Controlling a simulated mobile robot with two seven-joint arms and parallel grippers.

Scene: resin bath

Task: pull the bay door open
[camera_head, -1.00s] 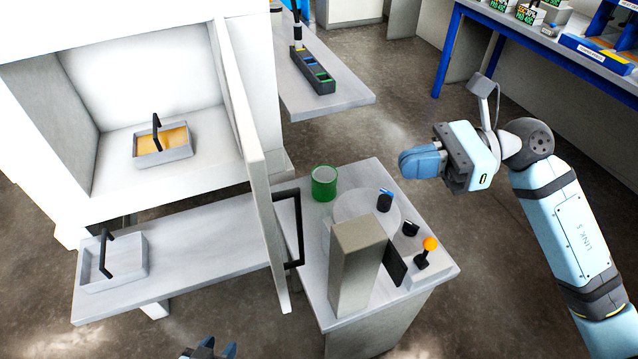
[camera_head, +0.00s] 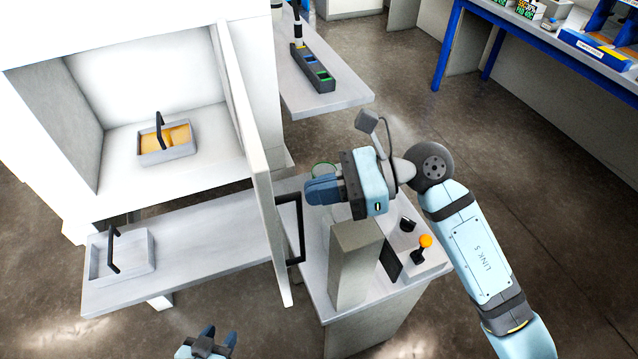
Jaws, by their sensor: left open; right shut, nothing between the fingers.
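The white bay door (camera_head: 250,140) stands swung open, seen nearly edge-on at the right side of the white bay (camera_head: 90,165). Its black bar handle (camera_head: 300,228) is on the face turned to the right. My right gripper (camera_head: 312,189) is shut and empty, its blue fingers pointing left. In the picture it lies just above the handle's upper end; I cannot tell the gap in depth.
A tray with amber contents (camera_head: 148,160) sits in the bay. An empty tray (camera_head: 92,265) rests on the shelf (camera_head: 200,268) below.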

